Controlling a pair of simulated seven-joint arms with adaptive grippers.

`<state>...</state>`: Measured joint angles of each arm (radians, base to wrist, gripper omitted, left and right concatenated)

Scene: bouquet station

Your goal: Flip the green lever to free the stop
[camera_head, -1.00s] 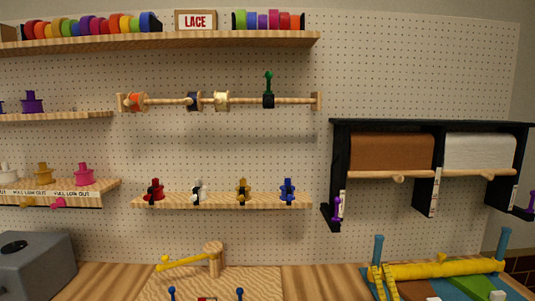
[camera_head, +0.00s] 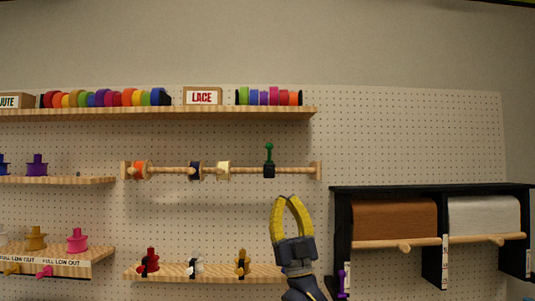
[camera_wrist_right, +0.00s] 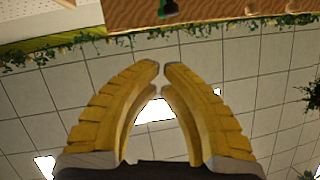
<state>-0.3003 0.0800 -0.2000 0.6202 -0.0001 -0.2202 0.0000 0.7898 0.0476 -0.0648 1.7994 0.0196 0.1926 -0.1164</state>
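The green lever (camera_head: 269,151) stands upright, with a round knob, on a black stop (camera_head: 269,171). The stop sits on the wooden rod (camera_head: 245,171) on the pegboard, near its right end. Spools are on the rod to its left. My right gripper (camera_head: 286,198) is below and slightly right of the lever in the head view, pointing up, apart from it in the picture. Its yellow fingers bow outward and nearly meet at the tips in the right wrist view (camera_wrist_right: 161,67), with nothing between them. A green and black piece (camera_wrist_right: 167,9) shows at that view's top edge. My left gripper is out of view.
A shelf (camera_head: 215,113) with coloured rolls and a LACE sign is above the rod. A lower shelf (camera_head: 210,272) holds small coloured figures. A black rack (camera_head: 343,240) with brown and white rolls is at right. Bare pegboard lies between rod and lower shelf.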

